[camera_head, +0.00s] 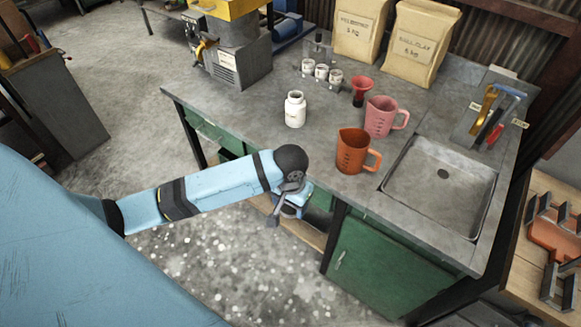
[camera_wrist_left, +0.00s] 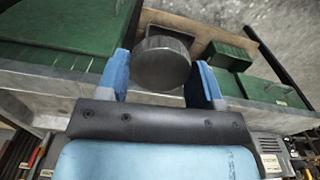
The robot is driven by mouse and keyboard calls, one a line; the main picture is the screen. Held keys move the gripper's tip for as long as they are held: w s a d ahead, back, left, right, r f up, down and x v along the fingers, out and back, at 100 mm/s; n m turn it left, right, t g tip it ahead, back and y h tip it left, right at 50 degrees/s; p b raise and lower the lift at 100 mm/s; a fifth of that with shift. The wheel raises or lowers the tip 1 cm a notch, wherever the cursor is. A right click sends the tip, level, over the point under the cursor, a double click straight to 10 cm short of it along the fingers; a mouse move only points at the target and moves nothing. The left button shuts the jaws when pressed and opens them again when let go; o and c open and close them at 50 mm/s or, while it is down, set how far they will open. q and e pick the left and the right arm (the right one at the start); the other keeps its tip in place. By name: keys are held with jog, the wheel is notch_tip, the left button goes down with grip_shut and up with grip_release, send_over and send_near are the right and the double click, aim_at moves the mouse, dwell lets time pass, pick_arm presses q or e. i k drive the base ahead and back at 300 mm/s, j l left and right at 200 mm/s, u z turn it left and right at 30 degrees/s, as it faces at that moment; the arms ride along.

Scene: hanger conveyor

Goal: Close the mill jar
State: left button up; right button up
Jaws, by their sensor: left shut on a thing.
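The white jar (camera_head: 295,110) stands upright on the grey bench. Its narrow neck points up, and I see no lid on it. My left gripper (camera_head: 289,207) is low in front of the bench's front edge, below the bench top and apart from the jar. In the left wrist view, its blue fingers are shut on a round grey metal lid (camera_wrist_left: 162,62). I cannot make out the lid clearly in the head view. My right gripper is not in view.
An orange jug (camera_head: 354,152), a pink jug (camera_head: 381,117) and a red funnel (camera_head: 360,90) stand right of the jar. Small white pots (camera_head: 321,72) stand behind it. A sink (camera_head: 438,185) is at right.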

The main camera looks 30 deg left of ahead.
aim_at(295, 104)
jog(key=j+z, duration=0.1)
jog(key=j, duration=0.5)
jog(key=j+z, duration=0.1)
jog(key=j, duration=0.5)
jog(key=j+z, duration=0.1)
jog(key=j, duration=0.5)
jog(key=j+z, duration=0.1)
jog(key=j, duration=0.5)
jog(key=j+z, duration=0.1)
jog(key=j, duration=0.45)
jog(key=k+j+z, duration=0.1)
jog(key=j, duration=0.5)
jog(key=k+j+z, duration=0.1)
jog(key=j, duration=0.5)
jog(key=k+j+z, duration=0.1)
jog(key=j, duration=0.45)
